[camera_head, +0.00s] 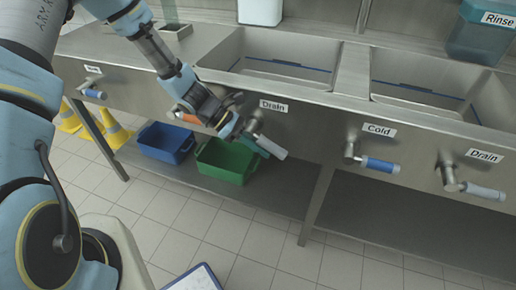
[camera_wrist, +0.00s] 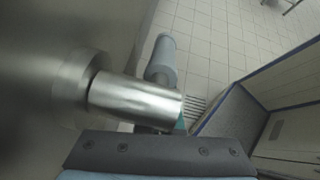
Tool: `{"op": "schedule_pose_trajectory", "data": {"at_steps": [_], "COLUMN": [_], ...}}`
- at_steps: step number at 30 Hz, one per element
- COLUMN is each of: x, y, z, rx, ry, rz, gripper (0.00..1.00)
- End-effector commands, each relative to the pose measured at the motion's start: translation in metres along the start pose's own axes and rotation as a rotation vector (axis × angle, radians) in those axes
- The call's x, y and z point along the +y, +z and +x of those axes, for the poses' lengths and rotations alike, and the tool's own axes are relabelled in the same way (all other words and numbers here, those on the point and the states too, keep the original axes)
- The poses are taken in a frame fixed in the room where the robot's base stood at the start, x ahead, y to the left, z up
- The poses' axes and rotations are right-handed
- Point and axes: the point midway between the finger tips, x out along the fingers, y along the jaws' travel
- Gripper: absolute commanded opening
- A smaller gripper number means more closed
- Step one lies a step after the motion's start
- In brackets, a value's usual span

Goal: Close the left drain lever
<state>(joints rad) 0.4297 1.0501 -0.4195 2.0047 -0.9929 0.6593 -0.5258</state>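The left drain lever (camera_head: 270,149) juts from the sink front under the left "Drain" label (camera_head: 273,106). Its grey handle points down and to the right, away from the panel. My gripper (camera_head: 236,126) is just left of the lever, close to its metal pivot. In the wrist view the lever's bare metal stem (camera_wrist: 135,98) crosses just above the dark gripper edge (camera_wrist: 150,152), and its grey handle (camera_wrist: 161,60) shows beyond it. I cannot tell whether they touch, and the finger gap is hidden.
An orange-red lever (camera_head: 183,114) is left of my gripper. The cold lever (camera_head: 378,164) and right drain lever (camera_head: 480,190) are further right. A green bin (camera_head: 224,163) and a blue bin (camera_head: 165,143) stand on the lower shelf. Two steel sinks are above.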

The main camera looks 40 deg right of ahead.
Motion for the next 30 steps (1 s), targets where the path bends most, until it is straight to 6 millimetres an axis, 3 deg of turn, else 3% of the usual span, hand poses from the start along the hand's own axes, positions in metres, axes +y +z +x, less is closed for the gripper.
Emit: {"op": "schedule_pose_trajectory", "data": {"at_steps": [30], "x": [-0.005], "y": [0.021], "z": [0.003], "rx": [-0.005], "ry": [-0.005], "rz": [0.002], "gripper": [0.00]}}
